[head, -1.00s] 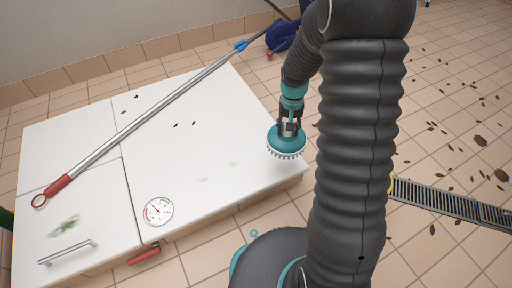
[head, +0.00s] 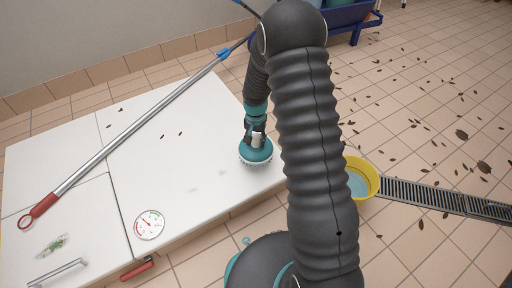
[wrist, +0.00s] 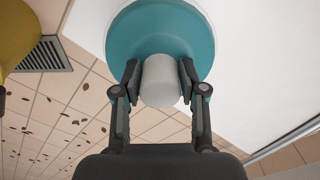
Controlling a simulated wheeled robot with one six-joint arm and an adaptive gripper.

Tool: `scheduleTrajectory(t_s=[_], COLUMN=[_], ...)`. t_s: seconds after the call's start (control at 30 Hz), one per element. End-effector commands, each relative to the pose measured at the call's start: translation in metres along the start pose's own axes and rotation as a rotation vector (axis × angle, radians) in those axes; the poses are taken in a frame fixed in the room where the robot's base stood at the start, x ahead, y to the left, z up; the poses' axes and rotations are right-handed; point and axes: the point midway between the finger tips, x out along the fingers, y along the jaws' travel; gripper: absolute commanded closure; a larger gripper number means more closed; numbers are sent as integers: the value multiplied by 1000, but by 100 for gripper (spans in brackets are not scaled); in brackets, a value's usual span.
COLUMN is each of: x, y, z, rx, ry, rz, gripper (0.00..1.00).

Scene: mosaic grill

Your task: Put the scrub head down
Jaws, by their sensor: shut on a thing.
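The scrub head (head: 256,152) is a teal disc with pale bristles underneath and a short whitish stem. My gripper (head: 257,138) is shut on the stem from above. In the wrist view the stem (wrist: 161,80) sits between the two fingertips of my gripper (wrist: 160,86), with the teal disc (wrist: 150,35) beyond. The scrub head is over the right end of the white worktop (head: 150,185), near its right edge. Whether the bristles touch the worktop cannot be told.
A long pole (head: 140,122) with a red end lies across the worktop. A dial gauge (head: 149,224) and a green sprig (head: 53,245) are at the front left. A yellow bucket (head: 372,172) stands by a floor drain (head: 430,197). Leaves litter the tiles. The worktop's middle is mostly clear.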

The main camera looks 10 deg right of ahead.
Motion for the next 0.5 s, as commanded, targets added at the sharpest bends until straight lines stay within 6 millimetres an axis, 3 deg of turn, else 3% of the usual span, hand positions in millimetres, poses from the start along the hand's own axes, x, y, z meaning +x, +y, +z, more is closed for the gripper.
scheduleTrajectory(t_s=[0.3, 0.5], x=[37, 39], y=[0, 0], z=[0, 0], rx=[0, 0], ry=[-2, 1], rz=[1, 0], gripper=[96, 96])
